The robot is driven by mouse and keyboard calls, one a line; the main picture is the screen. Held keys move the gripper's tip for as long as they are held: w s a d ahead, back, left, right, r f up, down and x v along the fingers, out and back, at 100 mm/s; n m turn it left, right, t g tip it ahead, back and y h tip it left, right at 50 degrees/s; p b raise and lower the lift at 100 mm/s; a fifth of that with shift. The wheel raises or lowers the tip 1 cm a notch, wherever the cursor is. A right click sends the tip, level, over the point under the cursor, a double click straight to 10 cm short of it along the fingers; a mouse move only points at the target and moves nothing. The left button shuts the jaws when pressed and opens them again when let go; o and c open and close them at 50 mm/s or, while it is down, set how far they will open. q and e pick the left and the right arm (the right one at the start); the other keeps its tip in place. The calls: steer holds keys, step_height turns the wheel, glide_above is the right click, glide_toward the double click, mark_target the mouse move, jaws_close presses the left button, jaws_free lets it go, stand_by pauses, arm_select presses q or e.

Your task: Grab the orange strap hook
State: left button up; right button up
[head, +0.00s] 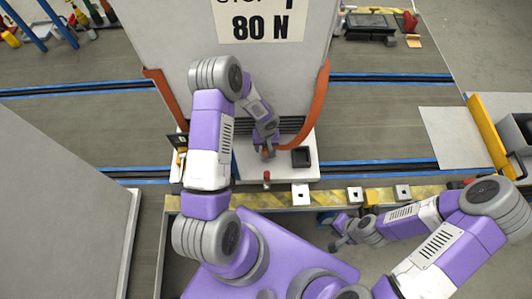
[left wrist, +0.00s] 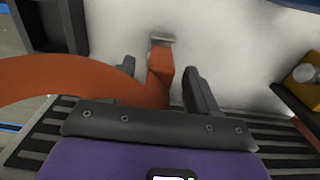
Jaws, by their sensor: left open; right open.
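In the left wrist view the orange strap hook (left wrist: 160,75) stands against a pale surface, with a grey metal piece (left wrist: 161,39) at its far end. The orange strap (left wrist: 60,78) curves in from the left and meets it. My left gripper (left wrist: 160,68) is open, with one finger on each side of the hook and gaps visible. In the head view my left gripper (head: 266,152) is low at the cabinet's front and mostly hides the hook; a little orange shows there. My right gripper (head: 337,240) is open and empty, apart from the cabinet, near the platform edge.
A white cabinet (head: 180,40) with a black-lettered sign stands ahead. An orange strap (head: 319,95) hangs along its right side. A black open box (head: 301,157) sits on its base ledge. A yellow-striped platform edge (head: 330,194) runs below. A grey block (head: 55,200) fills the left.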

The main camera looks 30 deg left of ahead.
arm_select(q)
step_height(320, 180, down, 2)
steer(key=shift+f, duration=0.1)
steer(key=c, duration=1.1)
